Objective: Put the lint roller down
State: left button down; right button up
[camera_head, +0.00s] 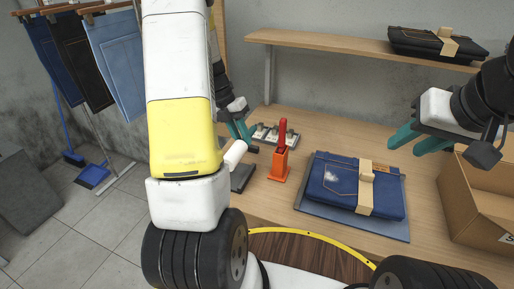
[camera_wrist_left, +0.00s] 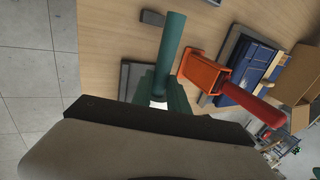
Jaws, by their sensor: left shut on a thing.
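The lint roller (camera_head: 234,156) shows as a white cylinder beside my yellow-and-white left arm in the head view; the rest of it is hidden. My left gripper (camera_head: 241,130), with teal fingers, is shut on it, above the left part of the workbench. The same pad shows in the head view (camera_head: 242,178). My right gripper (camera_head: 422,140) is open and empty above the right side of the bench.
An orange holder (camera_head: 278,168) with a red-handled tool (camera_head: 282,134) stands just right of the left gripper. Folded jeans (camera_head: 340,185) with a tan band lie on a blue-grey board (camera_head: 312,208). A cardboard box (camera_head: 458,205) stands right. A shelf (camera_head: 330,42) runs above the bench.

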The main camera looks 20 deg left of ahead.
pick_arm(q)
jog(key=shift+f, duration=3.1)
jog(key=shift+f, duration=0.1)
jog(key=c, duration=1.6)
grip_release()
jog(key=shift+o, duration=0.2)
